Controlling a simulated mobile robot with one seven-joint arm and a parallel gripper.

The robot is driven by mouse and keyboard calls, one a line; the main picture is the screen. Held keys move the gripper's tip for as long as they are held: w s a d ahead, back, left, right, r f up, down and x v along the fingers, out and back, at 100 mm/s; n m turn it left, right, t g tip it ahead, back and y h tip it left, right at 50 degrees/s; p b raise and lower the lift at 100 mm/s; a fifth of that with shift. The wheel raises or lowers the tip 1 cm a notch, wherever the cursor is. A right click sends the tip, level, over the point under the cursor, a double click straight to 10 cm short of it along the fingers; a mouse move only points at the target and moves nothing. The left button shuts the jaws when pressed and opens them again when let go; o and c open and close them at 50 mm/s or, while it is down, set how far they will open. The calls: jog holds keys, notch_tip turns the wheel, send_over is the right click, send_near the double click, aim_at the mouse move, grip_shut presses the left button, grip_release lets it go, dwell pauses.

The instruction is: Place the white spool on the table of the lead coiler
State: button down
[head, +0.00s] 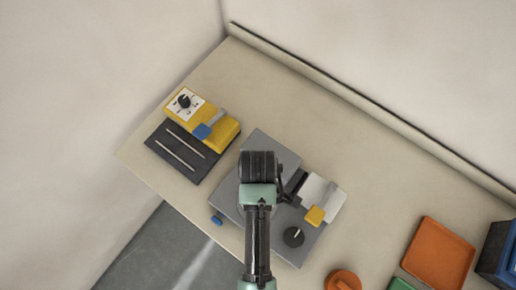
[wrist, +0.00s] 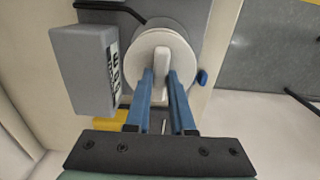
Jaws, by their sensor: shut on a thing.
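The white spool (wrist: 147,48) shows in the wrist view, with round flanges and a raised white post (wrist: 161,60) at its middle. My gripper (wrist: 160,77) has two blue fingers shut on that post. The spool is over the grey top of a machine that looks like the lead coiler (wrist: 85,55); I cannot tell whether it touches the top. In the head view the grey machine (head: 272,148) is under my arm, which hides the spool and fingertips.
A yellow machine (head: 222,140) with a dark plate (head: 167,153) and two thin rods stands left on the bench (head: 290,110). Orange (head: 440,252) and green (head: 401,285) trays lie right. The back bench is clear.

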jog(key=shift+f, duration=2.95)
jog(key=shift+f, duration=0.15)
jog(key=c, duration=0.8)
grip_release()
jog(key=shift+o, duration=0.2)
